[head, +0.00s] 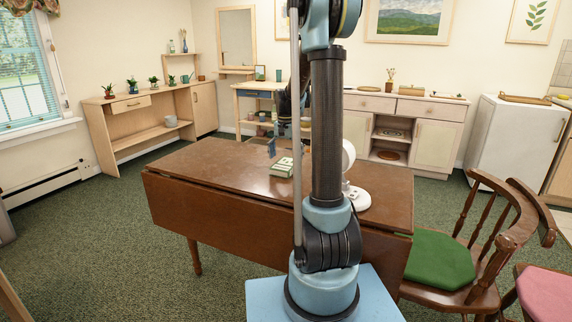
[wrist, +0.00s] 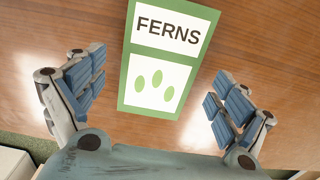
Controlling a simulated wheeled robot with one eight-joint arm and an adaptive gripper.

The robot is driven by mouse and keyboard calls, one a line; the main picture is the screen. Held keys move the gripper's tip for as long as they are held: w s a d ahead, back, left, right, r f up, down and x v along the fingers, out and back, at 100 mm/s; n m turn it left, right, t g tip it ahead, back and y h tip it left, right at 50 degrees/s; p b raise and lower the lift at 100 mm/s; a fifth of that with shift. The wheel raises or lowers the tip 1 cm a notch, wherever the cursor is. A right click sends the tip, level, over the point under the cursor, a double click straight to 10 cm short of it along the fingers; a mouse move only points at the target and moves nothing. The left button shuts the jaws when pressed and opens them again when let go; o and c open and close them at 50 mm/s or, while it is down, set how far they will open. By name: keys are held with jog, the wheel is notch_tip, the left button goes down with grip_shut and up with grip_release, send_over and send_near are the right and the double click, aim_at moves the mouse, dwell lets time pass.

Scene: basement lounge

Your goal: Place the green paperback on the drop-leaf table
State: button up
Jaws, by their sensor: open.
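The green paperback (wrist: 165,60) has a green cover with white panels, the word FERNS and leaf shapes. In the head view the paperback (head: 282,167) appears to lie flat on the brown top of the drop-leaf table (head: 220,167), left of my arm. In the wrist view the wooden tabletop (wrist: 60,25) surrounds it. My gripper (wrist: 160,66) is open, with its fingers apart on either side of the book and not touching it. In the head view my gripper is partly hidden by my arm, above the table just behind the book.
A white lamp-like object (head: 357,198) stands on the table right of my arm. A chair with a green cushion (head: 432,258) stands at the table's right side. A low shelf with plants (head: 150,125) and a pale sideboard (head: 435,137) line the walls. Carpet left of the table is clear.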

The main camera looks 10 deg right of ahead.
aim_at(286, 163)
notch_tip(286, 163, up, 10)
jog(key=shift+f, duration=0.2)
dwell(0.4)
